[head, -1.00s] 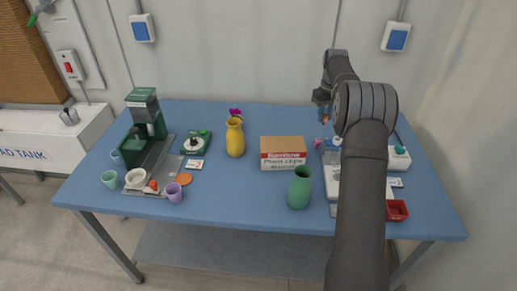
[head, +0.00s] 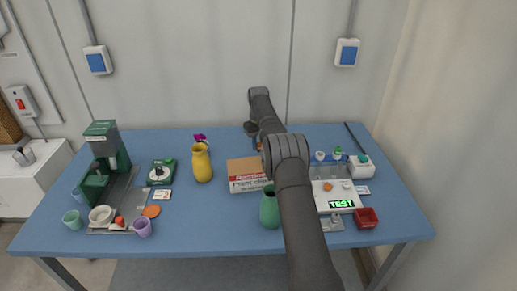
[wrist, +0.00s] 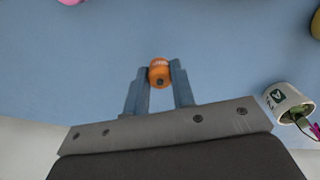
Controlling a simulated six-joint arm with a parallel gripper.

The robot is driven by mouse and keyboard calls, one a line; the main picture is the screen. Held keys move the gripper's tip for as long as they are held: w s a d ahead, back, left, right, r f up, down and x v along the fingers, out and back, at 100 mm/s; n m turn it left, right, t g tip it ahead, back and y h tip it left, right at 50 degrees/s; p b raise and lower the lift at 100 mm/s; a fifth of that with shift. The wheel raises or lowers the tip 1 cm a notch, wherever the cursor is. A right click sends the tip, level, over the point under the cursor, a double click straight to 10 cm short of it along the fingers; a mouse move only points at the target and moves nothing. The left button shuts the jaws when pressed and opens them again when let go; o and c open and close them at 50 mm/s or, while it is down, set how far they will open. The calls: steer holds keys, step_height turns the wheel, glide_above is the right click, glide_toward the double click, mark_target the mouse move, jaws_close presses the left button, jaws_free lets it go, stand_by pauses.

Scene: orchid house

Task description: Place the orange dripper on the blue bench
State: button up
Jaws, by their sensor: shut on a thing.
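The orange dripper (wrist: 159,74) is between the fingertips of my gripper (wrist: 160,78) in the wrist view, with a dark spot on its near face. In the head view my gripper (head: 256,138) is behind the cardboard box, partly hidden by my arm, with only a small bit of orange showing there. The blue bench (head: 225,235) spans the head view, and its bare top (wrist: 90,55) fills most of the wrist view beneath the dripper. I cannot tell how far the dripper is above the bench.
The cardboard box (head: 243,178), yellow vase (head: 201,164) and green vase (head: 269,208) stand mid-bench. A white flower pot (wrist: 288,100) is right in the wrist view. A green machine (head: 105,160) stands left, a tray with a TEST sign (head: 341,204) right.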

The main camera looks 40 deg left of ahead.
steer(key=shift+f, duration=1.3)
steer(key=shift+f, duration=0.15)
steer(key=o, duration=1)
steer(key=shift+c, duration=0.2)
step_height(320, 180, up, 12)
steer(key=shift+r, duration=0.15)
